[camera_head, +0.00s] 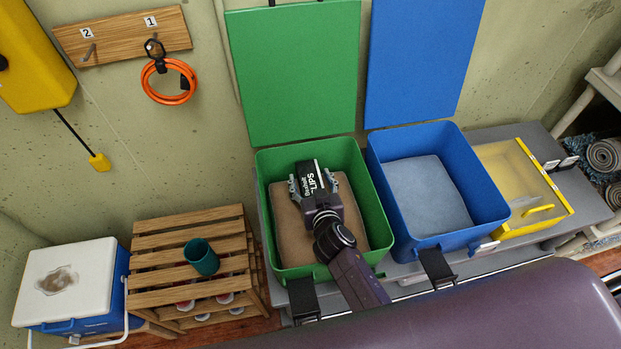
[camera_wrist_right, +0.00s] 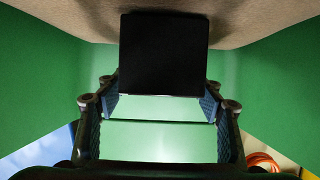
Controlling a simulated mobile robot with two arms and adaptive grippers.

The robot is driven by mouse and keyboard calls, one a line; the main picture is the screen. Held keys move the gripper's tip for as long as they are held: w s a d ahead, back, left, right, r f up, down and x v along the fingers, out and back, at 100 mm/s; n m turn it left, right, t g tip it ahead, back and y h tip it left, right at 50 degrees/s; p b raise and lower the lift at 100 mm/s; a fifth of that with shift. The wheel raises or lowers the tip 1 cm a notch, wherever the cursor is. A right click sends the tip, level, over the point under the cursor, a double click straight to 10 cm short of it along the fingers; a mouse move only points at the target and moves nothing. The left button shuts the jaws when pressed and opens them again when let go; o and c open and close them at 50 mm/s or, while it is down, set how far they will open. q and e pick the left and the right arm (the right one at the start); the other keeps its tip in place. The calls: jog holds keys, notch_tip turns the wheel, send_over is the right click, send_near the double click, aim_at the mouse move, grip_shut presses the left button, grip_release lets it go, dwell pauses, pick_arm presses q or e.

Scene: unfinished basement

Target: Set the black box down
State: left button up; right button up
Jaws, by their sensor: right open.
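The black box (camera_head: 311,174) has white lettering and is inside the green bin (camera_head: 355,152), over the bin's brown bottom pad. My right gripper (camera_head: 314,186) reaches down into this bin, with one finger on each side of the box. It is open. In the right wrist view, the black box (camera_wrist_right: 163,55) shows as a dark face between the two fingers, against the brown pad. Whether the finger pads touch its sides is hard to tell. My left gripper is not in view.
A blue bin (camera_head: 490,208) stands right of the green one, its lid raised. A yellow clear-topped bin (camera_head: 515,175) is farther right. On the left are a slatted crate (camera_head: 190,232) with a teal cup (camera_head: 202,257) and a cooler (camera_head: 75,275). Orange cable (camera_head: 169,81) hangs on the wall.

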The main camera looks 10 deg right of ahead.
jog(key=shift+r, duration=0.15)
jog(key=shift+b+v, duration=0.45)
jog(key=shift+v, duration=3.35)
